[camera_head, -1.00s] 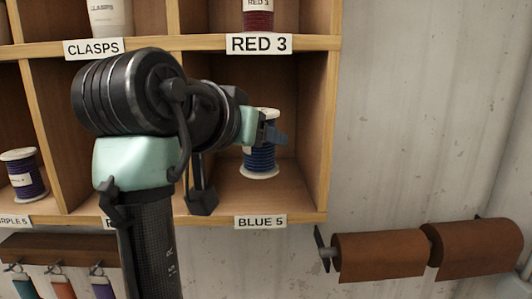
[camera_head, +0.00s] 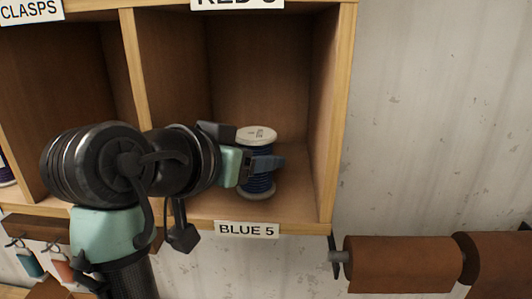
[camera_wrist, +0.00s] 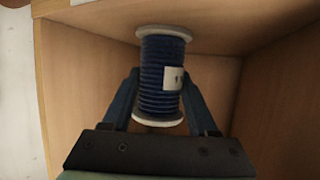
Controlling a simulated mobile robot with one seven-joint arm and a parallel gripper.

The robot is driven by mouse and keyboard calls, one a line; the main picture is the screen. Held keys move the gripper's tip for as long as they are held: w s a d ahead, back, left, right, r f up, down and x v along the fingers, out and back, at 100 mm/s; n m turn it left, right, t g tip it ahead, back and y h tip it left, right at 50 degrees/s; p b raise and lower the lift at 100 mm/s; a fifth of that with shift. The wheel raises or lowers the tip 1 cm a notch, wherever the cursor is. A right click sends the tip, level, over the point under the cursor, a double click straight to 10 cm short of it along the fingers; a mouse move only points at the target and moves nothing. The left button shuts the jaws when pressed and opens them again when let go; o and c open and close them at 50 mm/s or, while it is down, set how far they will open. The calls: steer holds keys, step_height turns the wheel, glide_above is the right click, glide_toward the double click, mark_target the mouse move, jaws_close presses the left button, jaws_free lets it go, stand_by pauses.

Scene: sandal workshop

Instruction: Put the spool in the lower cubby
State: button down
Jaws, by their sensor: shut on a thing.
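A blue spool (camera_head: 259,184) with white end flanges stands upright in the lower right cubby, which is labelled BLUE 5 (camera_head: 247,229). In the head view its base is at or very near the cubby floor; I cannot tell if it touches. My gripper (camera_head: 268,165) reaches into the cubby from the left and is shut on the spool around its wound middle. In the wrist view the spool (camera_wrist: 162,75) sits between the two fingers of my gripper (camera_wrist: 160,98), with a small white label on its side. Part of the spool is hidden behind a finger.
The wooden shelf's right post (camera_head: 337,120) stands close right of the spool. A divider (camera_head: 134,75) bounds the cubby on the left. Brown leather rolls (camera_head: 402,275) hang on the wall at lower right.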

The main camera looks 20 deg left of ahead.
steer(key=shift+s, duration=0.4)
steer(key=shift+s+a+f, duration=0.1)
steer(key=shift+s+a, duration=0.15)
steer(key=shift+s, duration=0.2)
steer(key=shift+c, duration=2.2)
jaws_free()
steer(key=shift+w, duration=0.15)
steer(key=shift+o, duration=1.3)
steer(key=shift+w+d+f, duration=0.1)
steer(key=shift+w+d, duration=0.05)
steer(key=shift+w, duration=0.25)
steer(key=shift+s+r, duration=0.4)
steer(key=shift+r, duration=0.05)
steer(key=v, duration=1.1)
steer(key=shift+s, duration=0.25)
